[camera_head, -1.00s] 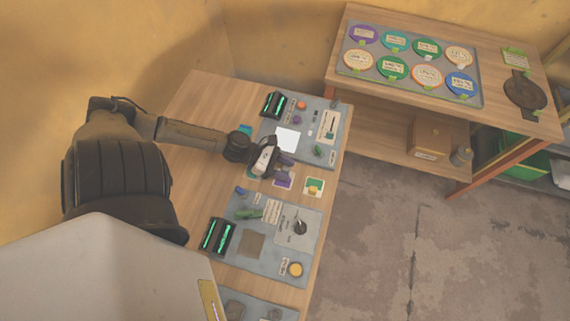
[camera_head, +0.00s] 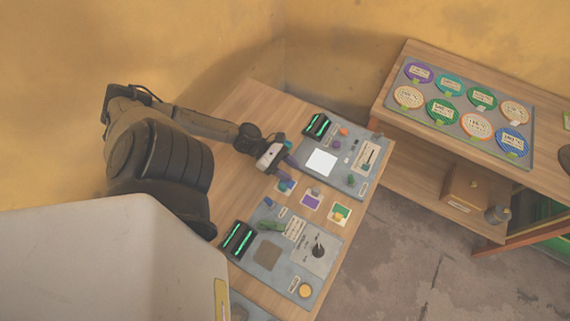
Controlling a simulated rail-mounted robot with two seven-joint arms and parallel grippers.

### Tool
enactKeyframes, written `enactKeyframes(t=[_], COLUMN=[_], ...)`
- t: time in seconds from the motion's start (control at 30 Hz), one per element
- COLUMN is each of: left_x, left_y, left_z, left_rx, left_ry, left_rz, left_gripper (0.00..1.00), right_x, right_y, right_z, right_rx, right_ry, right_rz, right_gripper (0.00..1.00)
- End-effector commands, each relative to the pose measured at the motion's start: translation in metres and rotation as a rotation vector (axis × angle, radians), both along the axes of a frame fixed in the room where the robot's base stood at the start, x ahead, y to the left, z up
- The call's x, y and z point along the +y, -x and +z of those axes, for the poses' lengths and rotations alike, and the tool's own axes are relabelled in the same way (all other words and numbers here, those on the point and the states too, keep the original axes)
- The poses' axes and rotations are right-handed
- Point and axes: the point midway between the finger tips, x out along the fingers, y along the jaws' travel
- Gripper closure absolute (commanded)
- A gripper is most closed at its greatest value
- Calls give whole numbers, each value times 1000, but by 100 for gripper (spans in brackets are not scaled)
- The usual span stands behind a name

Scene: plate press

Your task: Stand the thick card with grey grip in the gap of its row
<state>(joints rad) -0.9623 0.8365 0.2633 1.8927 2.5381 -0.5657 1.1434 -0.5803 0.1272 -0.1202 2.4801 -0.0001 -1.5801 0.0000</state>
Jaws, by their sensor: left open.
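Several small cards lie on the wooden table between two grey panels. A purple card (camera_head: 311,203) has what looks like a grey grip at its upper edge. A green card (camera_head: 341,211) with a yellow grip lies to its right, and a bluish card (camera_head: 285,187) to its left. Card thickness is too small to tell. Two black racks with green-lit rows, the upper rack (camera_head: 317,126) and the lower rack (camera_head: 238,239), stand on the panels; I cannot make out a gap in either. My left gripper (camera_head: 287,152) is open and empty above the table, up and left of the cards.
The upper panel (camera_head: 345,180) carries a white square, knobs and small parts. The lower panel (camera_head: 283,285) carries a dark dial, a brown square and a yellow button. A side bench (camera_head: 395,118) holds a tray of coloured discs, with a cardboard box (camera_head: 470,190) on its shelf.

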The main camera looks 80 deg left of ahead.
Motion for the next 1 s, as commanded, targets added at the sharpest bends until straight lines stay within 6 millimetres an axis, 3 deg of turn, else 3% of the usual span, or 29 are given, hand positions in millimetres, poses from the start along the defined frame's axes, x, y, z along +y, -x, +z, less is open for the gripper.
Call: enactKeyframes(t=[0.27,1.0], left_x=[9,8], left_y=[11,11], left_z=[6,6], left_rx=[-1,-10], left_ry=[-1,-13], left_rz=[0,-10], left_gripper=[56,56], right_x=[0,3], right_y=[0,0], right_z=[3,4], right_rx=[0,0], right_ry=[-2,-11], right_rz=[-2,-7], right_gripper=[57,57])
